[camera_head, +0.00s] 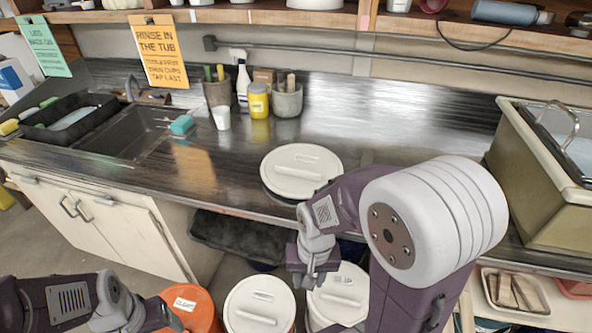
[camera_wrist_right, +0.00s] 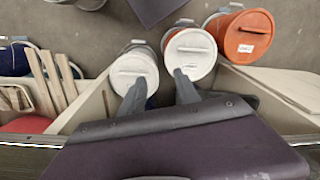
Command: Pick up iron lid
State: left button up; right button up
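Two white round lids sit on buckets on the floor in front of the counter, a middle one (camera_head: 260,304) and a right one (camera_head: 341,292). They also show in the right wrist view, as one lid (camera_wrist_right: 190,53) and another (camera_wrist_right: 133,72). An orange bucket lid (camera_head: 192,308) with a label is left of them. A larger white lid (camera_head: 301,168) lies on the counter. I cannot read which lid is iron. My right gripper (camera_head: 314,278) is above the white lids, fingers apart and empty. My left gripper (camera_head: 150,322) is at the lower left, its fingertips unclear.
The counter (camera_head: 380,130) stands behind the buckets, with a sink (camera_head: 135,130) at left and a large tan basin (camera_head: 540,170) at right. A wooden-sided bin (camera_wrist_right: 90,105) with sticks is near my right gripper. A tray (camera_head: 515,291) is at the lower right.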

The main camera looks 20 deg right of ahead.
jog(key=w+a+r+m+t+y+p, duration=0.1)
jog(key=w+r+m+p, duration=0.1)
jog(key=w+r+m, duration=0.7)
jog(key=w+r+m+t+y+p, duration=0.15)
jog(key=w+r+m, duration=0.35)
jog(key=w, duration=0.7)
jog(key=w+d+r+m+y+p, duration=0.25)
jog(key=w+d+r+m, duration=0.2)
jog(key=w, duration=0.45)
jog(key=m+p, duration=0.3)
jog(key=p, duration=0.1)
send_near(299, 169)
jog(key=f, duration=0.1)
jog(key=a+f+p, duration=0.1)
jog(key=shift+a+f+t+h, duration=0.3)
jog(key=shift+a+f+t, duration=0.05)
jog(key=shift+w+f, duration=0.2)
jog(key=shift+w+a+f, duration=0.1)
jog(key=shift+f, duration=0.1)
jog(key=p+x, duration=0.1)
jog(key=x, duration=0.3)
jog(key=shift+a, duration=0.2)
jog(key=shift+f, duration=0.25)
grip_shut()
